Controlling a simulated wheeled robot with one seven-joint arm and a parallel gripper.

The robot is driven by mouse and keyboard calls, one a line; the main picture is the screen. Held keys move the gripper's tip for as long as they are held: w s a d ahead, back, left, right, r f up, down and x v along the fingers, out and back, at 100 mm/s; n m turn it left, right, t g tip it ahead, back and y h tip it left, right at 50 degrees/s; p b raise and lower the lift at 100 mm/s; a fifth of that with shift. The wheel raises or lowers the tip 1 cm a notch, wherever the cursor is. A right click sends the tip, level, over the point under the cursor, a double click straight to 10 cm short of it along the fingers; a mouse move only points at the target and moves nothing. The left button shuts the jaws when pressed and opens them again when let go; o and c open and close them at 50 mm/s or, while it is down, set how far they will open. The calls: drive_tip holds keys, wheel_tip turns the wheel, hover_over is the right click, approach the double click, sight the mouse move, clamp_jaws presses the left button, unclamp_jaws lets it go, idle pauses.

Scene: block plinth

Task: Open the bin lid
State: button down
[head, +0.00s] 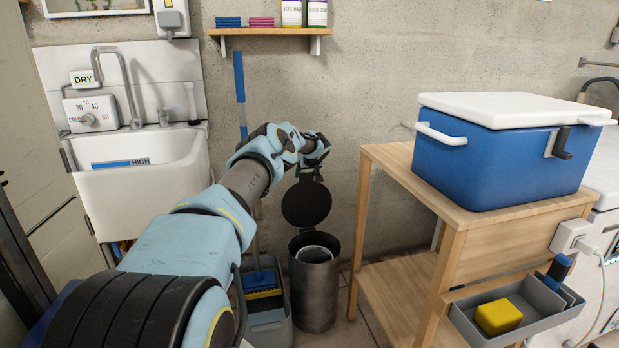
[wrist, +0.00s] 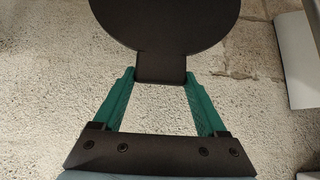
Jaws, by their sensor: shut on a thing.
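The bin (head: 315,290) is a dark grey metal cylinder on the floor, between the sink and the wooden stand. Its round dark lid (head: 306,204) stands raised, roughly upright above the rim, and the mouth with a pale inner rim shows open. My gripper (head: 309,175) is at the upper edge of the lid. In the wrist view, the green fingers of my gripper (wrist: 161,75) are shut on the small tab of the lid (wrist: 165,28), one on each side. The lid's hinge is hard to make out.
A blue cooler (head: 490,160) with a white top stands on the wooden stand (head: 455,210) to the right. A grey caddy (head: 268,325) with a brush is left of the bin. A sink (head: 140,190) is at the left, and a shelf (head: 270,31) hangs above.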

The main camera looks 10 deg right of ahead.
drive_tip(key=shift+w+a+r, duration=0.1)
drive_tip(key=shift+a+r, duration=0.05)
drive_tip(key=shift+c, duration=1.5)
unclamp_jaws()
drive_tip(key=o, duration=0.3)
drive_tip(key=shift+s+d+r, duration=0.2)
drive_tip(key=shift+s+r, duration=0.05)
drive_tip(key=v, duration=1)
drive_tip(key=shift+p, duration=0.3)
drive_tip(key=shift+s, duration=0.15)
